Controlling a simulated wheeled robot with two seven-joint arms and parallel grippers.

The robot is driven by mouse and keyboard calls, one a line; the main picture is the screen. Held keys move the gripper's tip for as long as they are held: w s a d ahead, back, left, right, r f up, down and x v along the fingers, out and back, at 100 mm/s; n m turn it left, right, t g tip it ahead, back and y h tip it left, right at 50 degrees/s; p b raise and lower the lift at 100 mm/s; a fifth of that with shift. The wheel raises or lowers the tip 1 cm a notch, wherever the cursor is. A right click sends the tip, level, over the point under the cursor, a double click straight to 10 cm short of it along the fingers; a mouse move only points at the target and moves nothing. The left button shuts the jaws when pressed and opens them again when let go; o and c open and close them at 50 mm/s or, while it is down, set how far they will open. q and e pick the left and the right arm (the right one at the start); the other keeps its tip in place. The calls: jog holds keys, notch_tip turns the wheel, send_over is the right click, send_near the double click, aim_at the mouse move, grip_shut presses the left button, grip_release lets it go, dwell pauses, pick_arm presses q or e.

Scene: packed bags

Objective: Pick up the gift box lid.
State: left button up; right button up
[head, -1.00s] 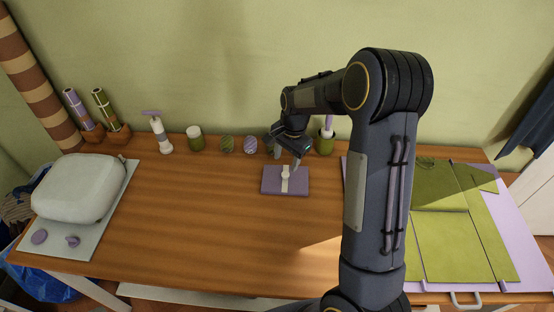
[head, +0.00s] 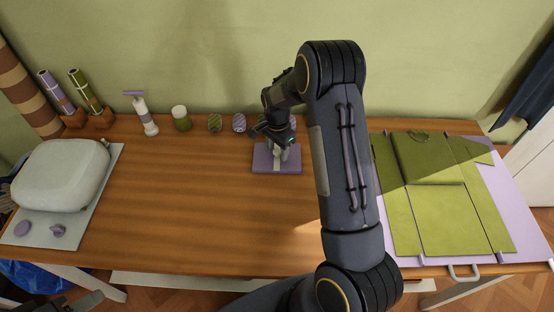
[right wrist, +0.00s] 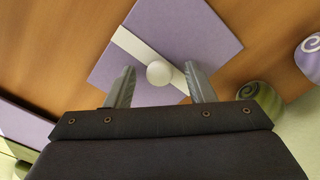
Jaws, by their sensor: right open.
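The gift box lid (head: 262,158) is a flat purple square with a white ribbon band and a round white knob in its middle. It lies on the wooden table, towards the back. My right gripper (head: 282,154) is above it, pointing down, and hides part of the lid and the knob. In the right wrist view the lid (right wrist: 190,30) lies beyond the open fingers, and the knob (right wrist: 159,73) shows between them, with a gap on each side. A dark part of mine, perhaps the left gripper (head: 86,300), shows at the lower left edge.
Green folded panels (head: 440,205) cover the right side. A pale rounded case (head: 62,173) sits on a grey mat at left. The middle table is clear.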

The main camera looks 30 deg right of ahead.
aim_at(277, 151)
jog(key=shift+r, duration=0.15)
jog(key=c, duration=1)
jog(key=shift+c, duration=0.2)
jog(key=shift+r+p, duration=0.45)
jog(key=shift+r, duration=0.1)
notch_tip(277, 151, up, 3)
jog(key=shift+f+p, duration=0.1)
jog(key=shift+p, duration=0.85)
jog(key=s+a+r+p, duration=0.2)
jog(key=a+r, duration=0.2)
jog(key=a, duration=0.2)
jog(key=s+a+r+p, duration=0.2)
jog(key=a+r+p, duration=0.1)
jog(key=a+r, duration=0.2)
jog(key=a, duration=0.2)
jog(key=shift+a, duration=0.3)
